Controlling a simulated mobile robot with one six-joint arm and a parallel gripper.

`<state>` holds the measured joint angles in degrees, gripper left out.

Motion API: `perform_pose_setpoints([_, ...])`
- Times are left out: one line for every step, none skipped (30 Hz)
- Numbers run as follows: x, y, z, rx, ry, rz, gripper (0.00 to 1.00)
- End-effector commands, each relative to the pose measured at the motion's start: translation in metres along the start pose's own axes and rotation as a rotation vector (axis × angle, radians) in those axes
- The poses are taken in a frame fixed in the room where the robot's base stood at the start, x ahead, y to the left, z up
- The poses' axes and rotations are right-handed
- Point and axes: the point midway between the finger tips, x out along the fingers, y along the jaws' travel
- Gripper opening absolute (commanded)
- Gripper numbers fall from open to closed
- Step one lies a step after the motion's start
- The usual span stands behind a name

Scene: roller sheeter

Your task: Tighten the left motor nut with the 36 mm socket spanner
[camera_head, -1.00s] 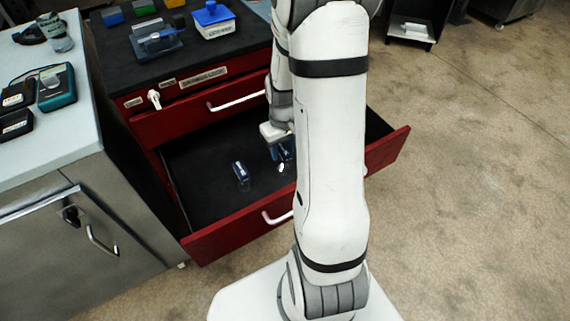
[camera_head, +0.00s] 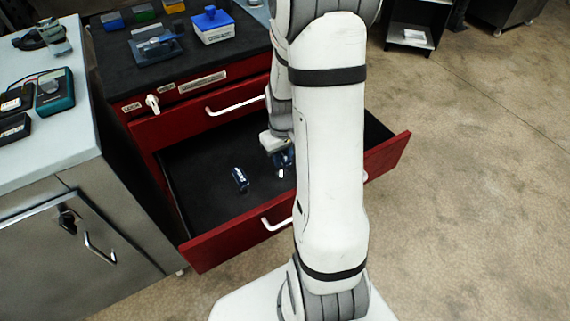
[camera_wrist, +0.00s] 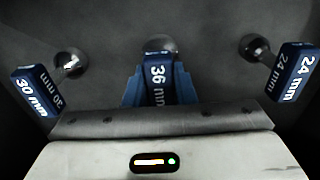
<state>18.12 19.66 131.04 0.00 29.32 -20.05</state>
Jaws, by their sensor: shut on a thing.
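The 36 mm socket spanner (camera_wrist: 157,75) stands in the middle of the wrist view, with a blue labelled handle and a round metal end behind it. My gripper (camera_wrist: 158,92) has its blue fingers on both sides of this handle and is shut on it. In the head view my gripper (camera_head: 278,146) is low in the open red drawer (camera_head: 205,210), partly hidden by my arm. The spanner seems to be still at the drawer floor. The left motor nut is not in view.
The 30 mm spanner (camera_wrist: 36,92) is left of my gripper and the 24 mm spanner (camera_wrist: 292,72) is right. The drawer walls surround them.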

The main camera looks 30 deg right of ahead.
Motion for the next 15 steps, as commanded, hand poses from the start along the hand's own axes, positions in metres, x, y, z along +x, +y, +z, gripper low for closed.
perform_pose_setpoints([0.000,0.000,0.000,0.000,0.000,0.000,0.00])
perform_pose_setpoints([0.000,0.000,0.000,0.000,0.000,0.000,0.00])
perform_pose_setpoints([0.000,0.000,0.000,0.000,0.000,0.000,0.00])
perform_pose_setpoints([0.000,0.000,0.000,0.000,0.001,0.000,0.00])
perform_pose_setpoints([-0.001,0.000,0.000,0.000,0.001,0.000,0.00])
perform_pose_setpoints([-0.001,0.000,0.000,0.000,0.001,0.000,0.00])
perform_pose_setpoints([-0.002,0.000,0.000,0.000,0.001,0.000,0.00])
perform_pose_setpoints([-0.003,0.000,0.000,0.000,0.001,0.000,0.00])
perform_pose_setpoints([-0.005,0.000,-0.001,0.000,0.001,0.001,0.00])
perform_pose_setpoints([-0.007,0.000,0.000,0.000,0.001,0.001,0.00])
perform_pose_setpoints([-0.010,0.000,-0.001,0.000,0.002,0.001,0.00])
perform_pose_setpoints([-0.013,0.000,-0.001,0.000,0.002,0.001,0.00])
perform_pose_setpoints([-0.016,0.000,-0.001,0.000,0.002,0.001,0.00])
perform_pose_setpoints([-0.018,0.000,-0.001,0.000,0.002,0.001,0.00])
perform_pose_setpoints([-0.022,0.000,-0.001,0.000,0.002,0.001,0.00])
